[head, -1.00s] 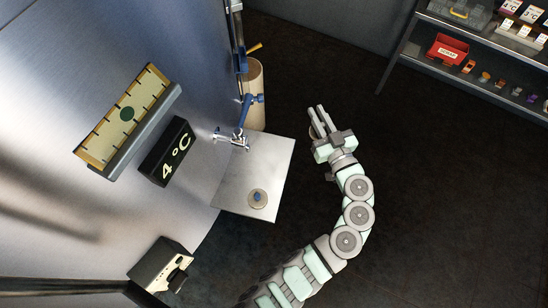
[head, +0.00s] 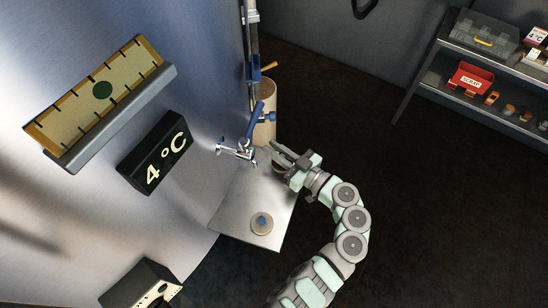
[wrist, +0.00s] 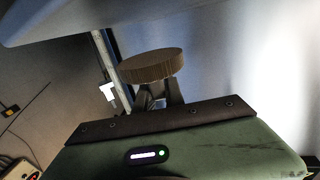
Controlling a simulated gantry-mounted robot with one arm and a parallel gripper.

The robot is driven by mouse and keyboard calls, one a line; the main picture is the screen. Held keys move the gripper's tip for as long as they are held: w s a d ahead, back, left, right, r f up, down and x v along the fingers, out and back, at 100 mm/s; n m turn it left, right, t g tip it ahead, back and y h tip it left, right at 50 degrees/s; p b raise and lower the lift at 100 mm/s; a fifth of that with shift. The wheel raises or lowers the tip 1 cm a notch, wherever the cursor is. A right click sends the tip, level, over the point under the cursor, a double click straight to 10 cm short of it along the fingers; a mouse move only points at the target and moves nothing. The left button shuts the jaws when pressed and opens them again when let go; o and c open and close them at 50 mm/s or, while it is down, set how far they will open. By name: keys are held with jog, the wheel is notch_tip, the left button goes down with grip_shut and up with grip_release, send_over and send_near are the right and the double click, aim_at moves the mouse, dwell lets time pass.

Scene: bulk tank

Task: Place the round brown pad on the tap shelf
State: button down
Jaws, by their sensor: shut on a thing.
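The round brown pad (wrist: 152,66) is a thick ribbed disc at the tips of my gripper's fingers in the wrist view. My gripper (head: 272,154) is shut on it. In the head view the pad is mostly hidden by the fingers. From these views I cannot tell how high the pad is above the shelf.
A tan disc with a blue centre (head: 262,223) lies on the shelf's near part. A tan cylinder (head: 264,112) stands behind the tap. The shelf's middle is clear. A rack with a red bin (head: 471,79) stands at the far right.

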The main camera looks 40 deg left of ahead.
jog(key=shift+f, duration=1.7)
jog(key=shift+f+b, duration=0.1)
jog(key=shift+b, duration=0.3)
jog(key=c, duration=1.4)
grip_release()
jog(key=shift+c, duration=0.2)
jog(key=shift+r, duration=0.2)
jog(key=d, duration=1.2)
jog(key=shift+w+p, duration=0.3)
jog(key=shift+w, duration=0.05)
jog(key=shift+f, duration=0.1)
